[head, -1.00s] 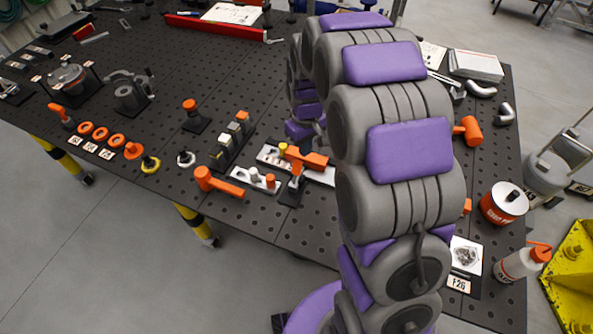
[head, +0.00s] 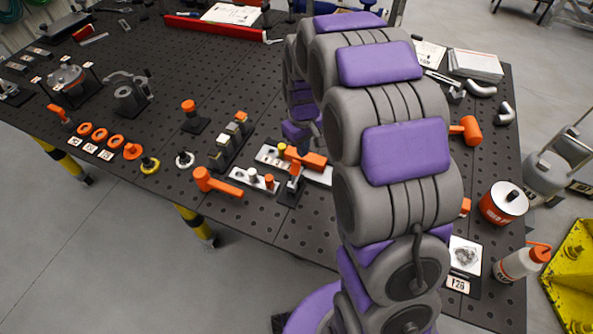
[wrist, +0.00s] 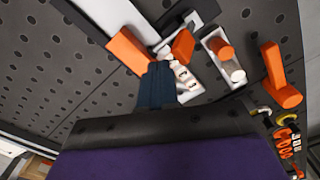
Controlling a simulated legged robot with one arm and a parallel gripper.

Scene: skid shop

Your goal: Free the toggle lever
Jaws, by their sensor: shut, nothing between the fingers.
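The toggle clamp's orange lever (head: 312,160) lies low over pale metal plates near the table's front edge, with a dark base below it. In the wrist view, a long orange bar (wrist: 127,50) and a shorter orange block (wrist: 182,45) show at the clamp; I cannot tell how they join. My gripper (wrist: 158,68) is shut and empty, its dark blue fingers close beside these orange parts; contact is unclear. A pale slotted plate (wrist: 185,84) shows beside the fingers. In the head view my arm hides the fingertips.
A pale block with pins (head: 255,180) stands left of the clamp. An orange hammer-like tool (head: 218,183) lies farther left. Several dark blocks (head: 228,140) stand behind it. An orange mallet (head: 466,129) and a can (head: 503,204) are at right.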

